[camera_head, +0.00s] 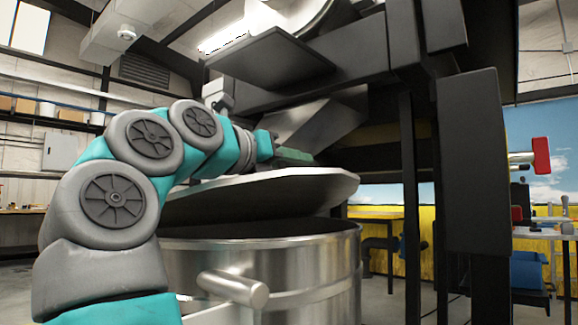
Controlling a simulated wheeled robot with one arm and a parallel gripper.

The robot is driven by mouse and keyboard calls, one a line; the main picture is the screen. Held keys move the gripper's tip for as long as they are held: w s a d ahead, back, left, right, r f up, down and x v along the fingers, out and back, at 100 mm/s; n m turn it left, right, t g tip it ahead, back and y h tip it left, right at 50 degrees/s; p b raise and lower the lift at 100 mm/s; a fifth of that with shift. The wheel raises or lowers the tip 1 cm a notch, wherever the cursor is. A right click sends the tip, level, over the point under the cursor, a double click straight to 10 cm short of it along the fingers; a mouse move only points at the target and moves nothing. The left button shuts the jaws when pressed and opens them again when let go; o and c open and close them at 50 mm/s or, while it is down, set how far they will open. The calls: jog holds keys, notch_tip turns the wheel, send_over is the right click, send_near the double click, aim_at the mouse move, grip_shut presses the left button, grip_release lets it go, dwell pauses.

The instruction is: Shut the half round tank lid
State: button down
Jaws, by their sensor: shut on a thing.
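The half round tank lid (262,193) is a pale metal plate, raised and slightly tilted above the tank. A dark gap shows between it and the rim of the round steel tank (290,272). My arm reaches in from the left, and my gripper (294,156) is at the lid's upper side, near its far edge. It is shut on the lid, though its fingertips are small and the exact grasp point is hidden.
A horizontal metal cylinder (233,288) sticks out at the tank's front. A dark frame with posts (472,170) stands close on the right, and a dark panel (270,58) hangs above the gripper. Workbenches and a blue chair (527,272) are farther right.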

aim_at(279, 195)
jog(key=f+m+b, duration=0.1)
jog(key=d+f+b, duration=0.1)
jog(key=f, duration=0.1)
jog(key=s+f+m+b, duration=0.1)
jog(key=shift+s+d+f+m, duration=0.1)
jog(key=shift+d+f+m, duration=0.05)
jog(key=shift+d+m, duration=0.15)
jog(key=shift+s+d+f+m+b, duration=0.15)
jog(key=shift+f+m+b, duration=0.25)
jog(key=shift+f+b, duration=0.1)
jog(key=shift+s+d+f+m+b, duration=0.1)
jog(key=shift+f+m+b, duration=0.3)
jog(key=shift+f, duration=0.1)
jog(key=c, duration=0.8)
grip_release()
jog(key=shift+c, duration=0.2)
jog(key=p+v, duration=0.1)
jog(key=v, duration=0.6)
jog(key=shift+r, duration=0.1)
jog(key=shift+s+a, duration=0.3)
jog(key=shift+s, duration=0.05)
